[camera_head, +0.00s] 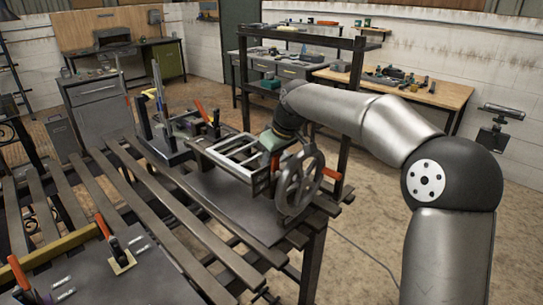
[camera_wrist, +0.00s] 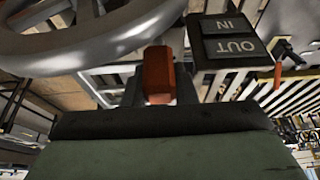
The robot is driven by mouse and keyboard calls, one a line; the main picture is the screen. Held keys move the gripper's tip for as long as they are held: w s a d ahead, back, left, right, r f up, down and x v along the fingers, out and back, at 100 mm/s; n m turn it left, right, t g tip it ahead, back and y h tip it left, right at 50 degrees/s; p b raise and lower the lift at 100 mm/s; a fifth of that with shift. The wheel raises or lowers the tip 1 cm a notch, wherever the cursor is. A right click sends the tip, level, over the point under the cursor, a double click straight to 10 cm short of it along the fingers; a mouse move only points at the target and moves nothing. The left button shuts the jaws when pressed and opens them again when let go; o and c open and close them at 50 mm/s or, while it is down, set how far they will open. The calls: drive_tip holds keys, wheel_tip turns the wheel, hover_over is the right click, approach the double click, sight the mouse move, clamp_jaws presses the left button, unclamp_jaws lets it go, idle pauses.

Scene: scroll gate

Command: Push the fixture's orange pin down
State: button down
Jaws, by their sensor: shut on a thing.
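The fixture (camera_head: 226,152) is a grey slatted frame on the bench, with a large grey handwheel (camera_head: 299,184) at its near right end. My gripper (camera_head: 274,158) points down at the fixture, just behind the wheel. In the wrist view the orange pin (camera_wrist: 158,76) stands in the middle, between the fingers of my gripper (camera_wrist: 158,95), which are shut on it. The wheel's rim (camera_wrist: 85,38) crosses the upper left there. Dark plates marked IN and OUT (camera_wrist: 232,47) are right of the pin.
The slatted bench (camera_head: 165,215) carries a clamp with an orange handle (camera_head: 201,111) behind the fixture and another orange-handled clamp (camera_head: 104,228) at front left. A dark shelf frame (camera_head: 350,120) stands behind my arm. The floor at right is open.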

drive_tip(key=shift+f, duration=0.7)
drive_tip(key=shift+r, duration=0.1)
drive_tip(key=c, duration=1.2)
unclamp_jaws()
drive_tip(key=shift+o, duration=0.2)
drive_tip(key=v, duration=1.7)
drive_tip(key=shift+r, duration=0.2)
drive_tip(key=shift+s+d, duration=0.1)
